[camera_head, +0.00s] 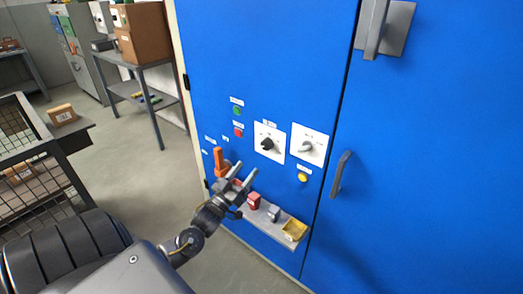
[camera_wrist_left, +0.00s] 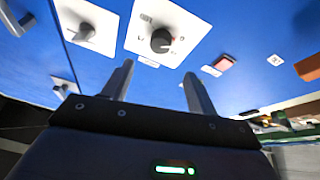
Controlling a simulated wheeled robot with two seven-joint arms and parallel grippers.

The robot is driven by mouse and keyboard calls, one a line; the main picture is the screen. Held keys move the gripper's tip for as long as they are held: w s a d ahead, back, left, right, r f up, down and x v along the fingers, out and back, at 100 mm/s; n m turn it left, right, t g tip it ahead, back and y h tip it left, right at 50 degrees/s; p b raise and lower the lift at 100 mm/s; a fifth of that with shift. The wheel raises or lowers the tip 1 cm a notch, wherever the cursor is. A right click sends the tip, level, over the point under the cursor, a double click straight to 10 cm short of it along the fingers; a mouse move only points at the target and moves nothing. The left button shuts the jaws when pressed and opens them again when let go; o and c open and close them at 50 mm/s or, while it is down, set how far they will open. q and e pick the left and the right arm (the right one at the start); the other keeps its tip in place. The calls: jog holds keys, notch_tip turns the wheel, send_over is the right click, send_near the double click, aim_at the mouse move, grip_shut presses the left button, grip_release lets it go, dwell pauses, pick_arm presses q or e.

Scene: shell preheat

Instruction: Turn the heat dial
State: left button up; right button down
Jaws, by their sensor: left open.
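Two dials sit on white plates on the blue cabinet; their labels are too small to read, so I cannot tell which is the heat dial. The right one has a grey knob (camera_head: 305,146), also in the left wrist view (camera_wrist_left: 85,32). My left gripper (camera_head: 248,169) is open and empty, below the black knob and apart from it. In the left wrist view its fingertips (camera_wrist_left: 158,70) point towards the black knob's plate. My right gripper is out of view.
An orange handle (camera_head: 220,163) stands out left of my left gripper. A green button (camera_head: 237,112), a red button (camera_head: 239,133) and a yellow button (camera_head: 303,178) surround the dials. Below is a shelf (camera_head: 267,226) with small items. A door handle (camera_head: 340,174) is at right.

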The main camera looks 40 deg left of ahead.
aim_at(264, 146)
pick_arm(q)
jog(key=p+x, duration=0.1)
jog(key=x, duration=0.7)
jog(key=shift+w+r+p, duration=0.15)
jog(key=shift+w+p, duration=0.15)
jog(key=shift+p, duration=0.05)
jog(key=shift+w+a+r, duration=0.1)
jog(key=shift+w+r, duration=0.1)
jog(key=shift+w, duration=0.55)
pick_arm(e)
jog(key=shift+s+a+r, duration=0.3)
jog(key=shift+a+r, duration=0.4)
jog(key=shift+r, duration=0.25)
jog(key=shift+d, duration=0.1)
pick_arm(q)
jog(key=c, duration=1)
